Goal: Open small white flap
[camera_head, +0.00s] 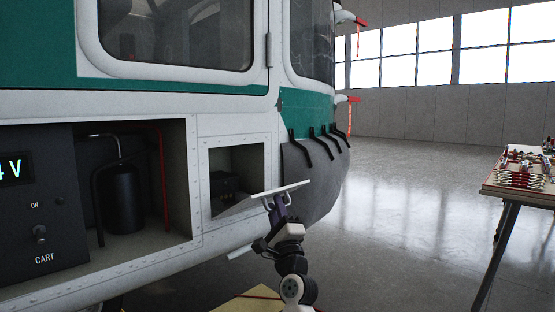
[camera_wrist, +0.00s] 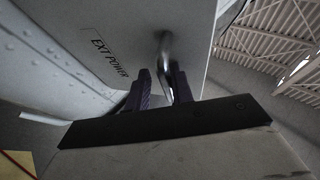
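The small white flap (camera_head: 281,188) is swung out and down from its opening (camera_head: 236,165) in the helicopter's lower side and sits nearly level. In the wrist view the flap's face (camera_wrist: 125,25) bears an "EXT POWER" label and a curved metal handle (camera_wrist: 165,50). My gripper (camera_head: 279,200) is below the flap's outer part. In the wrist view my gripper's two fingers (camera_wrist: 161,78) stand on either side of the handle, with a gap beside the left finger. The handle's lower end is partly hidden by the fingers.
A larger open bay (camera_head: 125,185) with a black cylinder and a CART switch panel (camera_head: 38,205) lies left of the opening. Dark curved bars (camera_head: 320,144) are on the nose at right. A table (camera_head: 520,190) with small items stands far right. The floor between is clear.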

